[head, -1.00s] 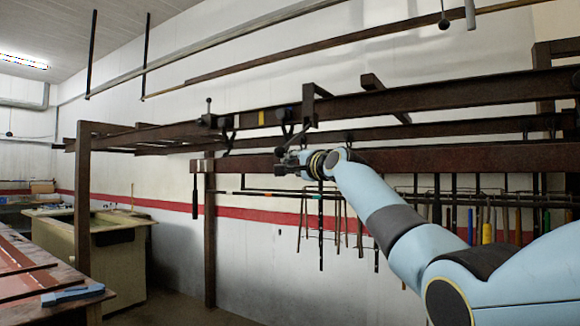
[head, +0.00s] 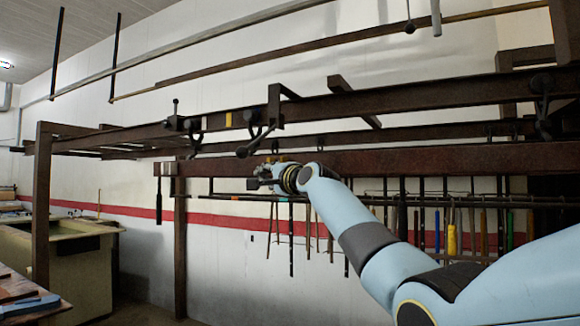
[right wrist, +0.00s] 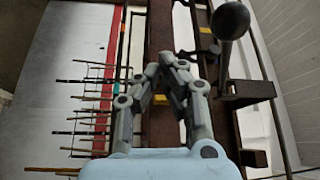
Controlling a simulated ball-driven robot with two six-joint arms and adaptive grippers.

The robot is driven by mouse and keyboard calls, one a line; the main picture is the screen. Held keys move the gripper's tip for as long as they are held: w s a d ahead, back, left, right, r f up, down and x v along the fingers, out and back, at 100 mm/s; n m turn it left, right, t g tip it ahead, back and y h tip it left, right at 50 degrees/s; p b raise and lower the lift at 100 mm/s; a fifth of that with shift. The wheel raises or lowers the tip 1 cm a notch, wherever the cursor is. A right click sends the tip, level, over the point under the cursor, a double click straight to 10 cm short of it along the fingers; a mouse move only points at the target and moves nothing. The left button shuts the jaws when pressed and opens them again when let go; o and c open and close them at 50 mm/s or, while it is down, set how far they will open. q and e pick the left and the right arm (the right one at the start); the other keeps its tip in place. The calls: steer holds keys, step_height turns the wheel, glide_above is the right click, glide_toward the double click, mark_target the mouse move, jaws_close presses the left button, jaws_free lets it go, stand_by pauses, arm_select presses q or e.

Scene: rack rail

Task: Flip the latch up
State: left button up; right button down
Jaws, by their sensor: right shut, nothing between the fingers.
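A dark latch lever with a round knob (head: 243,152) hangs from the upper brown rail, slanting down and left from its bracket. In the right wrist view a large dark knob (right wrist: 230,20) on a short stem shows at the top right, beside the rail. My right gripper (head: 258,171) is just below and to the right of the knob in the head view, apart from it. In the right wrist view its fingers (right wrist: 168,62) are shut with nothing between them, and the knob is to their right. My left gripper is out of view.
The upper rail (head: 400,99) and a lower rail (head: 420,160) run across the wall. Tools (head: 451,235) hang from a bar at right. A brown post (head: 180,245) stands left of my arm. A bench (head: 75,262) is at far left.

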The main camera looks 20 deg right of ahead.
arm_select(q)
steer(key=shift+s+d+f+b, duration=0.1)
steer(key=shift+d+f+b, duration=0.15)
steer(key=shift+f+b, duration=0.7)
arm_select(e)
steer(key=s+d+r, duration=0.2)
steer(key=s+r, duration=0.1)
steer(key=s, duration=0.5)
steer(key=shift+s+r, duration=0.3)
steer(key=shift+r, duration=0.1)
steer(key=shift+d, duration=0.1)
